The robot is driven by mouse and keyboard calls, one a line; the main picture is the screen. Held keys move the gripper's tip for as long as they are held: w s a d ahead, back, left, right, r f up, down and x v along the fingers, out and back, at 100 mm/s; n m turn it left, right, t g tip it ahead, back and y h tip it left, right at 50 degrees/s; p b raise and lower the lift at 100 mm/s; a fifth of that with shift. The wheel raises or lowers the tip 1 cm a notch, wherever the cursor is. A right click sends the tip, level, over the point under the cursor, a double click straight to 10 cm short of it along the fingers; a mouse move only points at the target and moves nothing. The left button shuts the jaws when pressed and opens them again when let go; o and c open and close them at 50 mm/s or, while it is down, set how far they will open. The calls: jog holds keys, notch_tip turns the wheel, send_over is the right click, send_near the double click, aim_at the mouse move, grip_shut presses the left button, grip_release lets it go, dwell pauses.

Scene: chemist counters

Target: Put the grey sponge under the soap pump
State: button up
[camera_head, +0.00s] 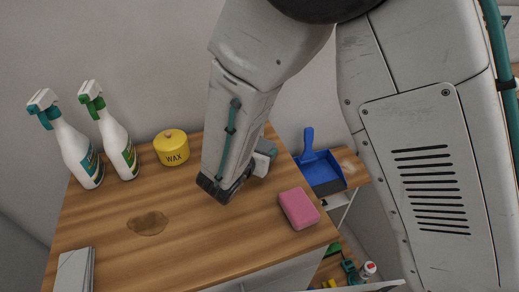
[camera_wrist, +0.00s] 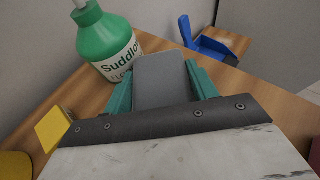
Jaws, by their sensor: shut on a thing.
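My gripper (camera_wrist: 164,84) is shut on the grey sponge (camera_wrist: 160,68), which sits between its teal fingers in the wrist view. A green bottle labelled "Suddlo…" (camera_wrist: 104,42) stands on the wooden counter just beyond and left of the sponge. I take it to be the soap pump; its top is cut off by the frame. The sponge's far end overlaps the bottle's label edge, and I cannot tell whether they touch.
The counter (camera_head: 195,237) holds two spray bottles (camera_head: 76,147) (camera_head: 115,140), a yellow wax tin (camera_head: 171,147), a brown spill (camera_head: 148,223), and a pink sponge (camera_head: 298,208) near the right edge. A yellow block (camera_wrist: 52,130) is left of my gripper. A blue dustpan (camera_head: 320,170) lies beyond.

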jog(key=shift+w+d+f, duration=0.1)
jog(key=shift+d+f, duration=0.1)
jog(key=shift+d, duration=0.1)
jog(key=o, duration=0.7)
jog(key=shift+f, duration=0.1)
jog(key=shift+c, duration=0.2)
